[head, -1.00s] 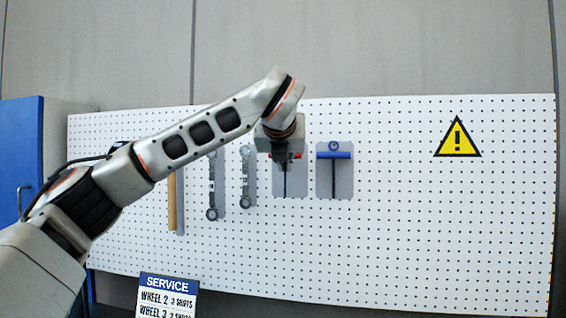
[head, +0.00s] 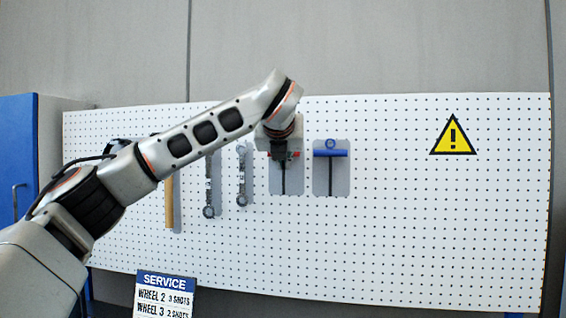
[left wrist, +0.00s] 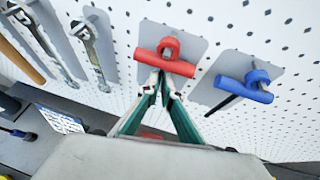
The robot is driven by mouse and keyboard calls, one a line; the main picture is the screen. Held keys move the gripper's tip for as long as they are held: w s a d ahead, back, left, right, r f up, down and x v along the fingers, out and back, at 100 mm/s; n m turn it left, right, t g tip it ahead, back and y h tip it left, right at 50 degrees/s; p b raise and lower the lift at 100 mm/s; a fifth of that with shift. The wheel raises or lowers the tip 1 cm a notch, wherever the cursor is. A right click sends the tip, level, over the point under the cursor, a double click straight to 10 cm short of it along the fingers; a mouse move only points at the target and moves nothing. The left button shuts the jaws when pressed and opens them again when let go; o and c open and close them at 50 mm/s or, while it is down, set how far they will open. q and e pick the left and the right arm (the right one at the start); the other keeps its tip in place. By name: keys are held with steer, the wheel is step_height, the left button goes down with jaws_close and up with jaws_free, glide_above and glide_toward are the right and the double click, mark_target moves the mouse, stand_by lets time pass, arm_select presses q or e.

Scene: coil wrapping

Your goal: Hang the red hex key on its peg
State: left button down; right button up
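The red hex key (left wrist: 165,62) has a red crossbar handle with a ring on top. It is upright in front of its grey backing panel (head: 286,188), and its dark shaft points down in the head view. In the head view the left gripper (head: 281,152) hides the middle of the handle. My right gripper is not in view.
A blue hex key (head: 330,153) hangs close on the right. Two wrenches (head: 241,175) and a wooden-handled tool (head: 169,202) hang to the left. The white pegboard (head: 400,220) is bare further right, apart from a yellow warning sign (head: 453,136). A service sign (head: 165,293) stands below.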

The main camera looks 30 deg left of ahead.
arm_select(q)
steer(key=shift+f, duration=0.1)
steer(key=c, duration=2.2)
jaws_free()
steer(key=v, duration=1.2)
